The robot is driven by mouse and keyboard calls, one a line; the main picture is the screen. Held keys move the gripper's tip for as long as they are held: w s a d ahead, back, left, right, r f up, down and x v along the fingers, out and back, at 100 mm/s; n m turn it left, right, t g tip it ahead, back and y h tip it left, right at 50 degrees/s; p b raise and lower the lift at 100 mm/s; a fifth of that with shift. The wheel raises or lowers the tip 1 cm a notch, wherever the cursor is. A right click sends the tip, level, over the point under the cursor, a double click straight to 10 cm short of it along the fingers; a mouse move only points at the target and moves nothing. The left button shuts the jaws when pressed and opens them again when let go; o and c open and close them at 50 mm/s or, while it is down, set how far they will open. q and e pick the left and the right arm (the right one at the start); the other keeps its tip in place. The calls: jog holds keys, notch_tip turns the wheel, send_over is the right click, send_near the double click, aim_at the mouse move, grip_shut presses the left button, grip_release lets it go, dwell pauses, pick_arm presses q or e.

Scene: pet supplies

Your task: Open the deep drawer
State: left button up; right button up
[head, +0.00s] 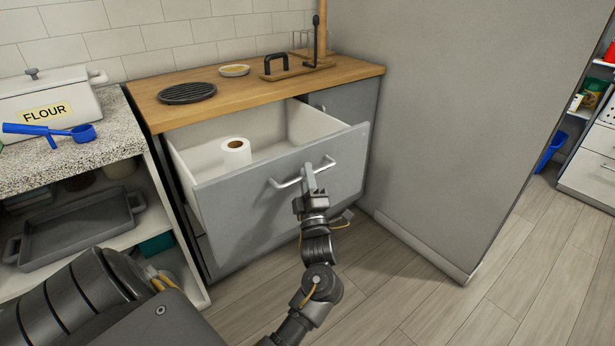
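The deep drawer (235,222) is a grey-fronted drawer under the wooden counter. It is pulled well out, and its white inside shows. A white paper roll (236,154) stands upright inside it. The silver bar handle (285,184) runs across the upper part of the drawer front. The fingers hide that part of the bar.
The wooden counter (230,88) holds a black round trivet (187,93), a small dish and a stand. At left, a speckled counter (70,150) holds a flour bin (45,97) and blue scoop. A tall grey panel (440,120) stands right of the drawer. Floor in front is clear.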

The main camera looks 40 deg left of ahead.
pick_arm(q)
jog(key=v, duration=0.7)
jog(key=shift+s+d+b, duration=0.15)
jog(key=shift+d+b, duration=0.05)
jog(key=shift+b, duration=0.15)
pick_arm(e)
jog(key=shift+v, duration=0.8)
pick_arm(q)
jog(key=shift+f, duration=0.1)
